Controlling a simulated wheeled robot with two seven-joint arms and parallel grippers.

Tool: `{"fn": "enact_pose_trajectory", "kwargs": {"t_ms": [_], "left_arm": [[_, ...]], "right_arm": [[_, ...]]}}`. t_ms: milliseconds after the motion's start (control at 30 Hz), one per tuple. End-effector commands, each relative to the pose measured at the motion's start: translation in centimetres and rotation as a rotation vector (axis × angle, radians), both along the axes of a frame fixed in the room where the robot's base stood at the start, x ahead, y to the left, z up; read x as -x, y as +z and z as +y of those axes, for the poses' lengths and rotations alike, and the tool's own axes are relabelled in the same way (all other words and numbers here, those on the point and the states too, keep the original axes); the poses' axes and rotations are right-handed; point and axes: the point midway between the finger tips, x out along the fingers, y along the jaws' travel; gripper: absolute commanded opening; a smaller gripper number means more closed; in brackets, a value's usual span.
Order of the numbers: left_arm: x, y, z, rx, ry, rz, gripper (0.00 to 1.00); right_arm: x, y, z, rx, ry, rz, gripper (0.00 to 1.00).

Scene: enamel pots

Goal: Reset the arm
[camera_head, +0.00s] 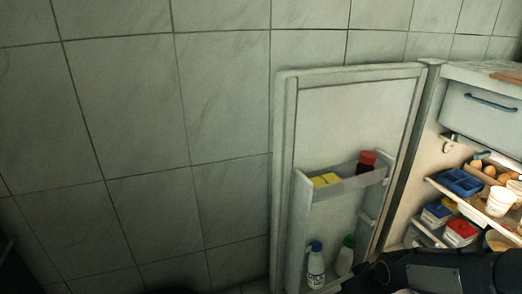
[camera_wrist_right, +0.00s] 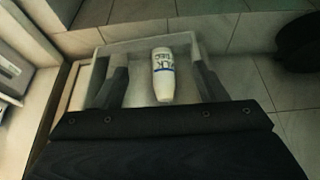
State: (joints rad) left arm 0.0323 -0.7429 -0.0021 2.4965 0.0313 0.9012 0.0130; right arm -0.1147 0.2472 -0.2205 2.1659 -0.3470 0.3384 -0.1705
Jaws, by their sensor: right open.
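My right arm (camera_head: 435,272) enters the head view at the bottom right, in front of the open fridge. In the right wrist view my right gripper (camera_wrist_right: 162,84) is open, with its two fingers spread apart. A white bottle with dark blue lettering (camera_wrist_right: 163,68) shows between the fingers with a gap on each side. I cannot tell how far it is beyond the fingertips. My left gripper is not in view.
The fridge door (camera_head: 350,120) stands open against a tiled wall. Its upper rack (camera_head: 340,184) holds yellow items and a red-capped jar. A blue-capped bottle (camera_head: 315,266) and a green-capped bottle (camera_head: 346,255) stand lower. Fridge shelves hold a blue tray (camera_head: 459,182) and tubs.

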Motion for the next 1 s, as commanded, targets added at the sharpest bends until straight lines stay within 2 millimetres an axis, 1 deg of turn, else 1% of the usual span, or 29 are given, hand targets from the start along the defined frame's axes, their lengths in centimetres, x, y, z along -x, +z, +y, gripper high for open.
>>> {"fn": "enact_pose_trajectory", "kwargs": {"t_ms": [367, 533, 667, 800, 1000], "left_arm": [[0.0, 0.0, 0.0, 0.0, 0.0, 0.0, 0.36], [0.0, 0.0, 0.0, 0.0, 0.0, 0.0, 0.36], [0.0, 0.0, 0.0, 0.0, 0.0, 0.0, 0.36], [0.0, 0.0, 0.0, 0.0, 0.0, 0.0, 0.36], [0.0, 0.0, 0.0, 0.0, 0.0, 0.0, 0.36]], "right_arm": [[2.4, 2.9, -0.4, -0.063, -0.081, -0.003, 0.65], [4.4, 5.0, -0.5, -0.111, -0.135, -0.005, 0.65], [6.7, 6.7, -0.4, -0.161, -0.187, -0.006, 0.65], [9.8, 8.8, -0.1, -0.226, -0.247, -0.009, 0.65], [14.6, 10.7, 0.9, -0.315, -0.318, -0.008, 0.65]]}}
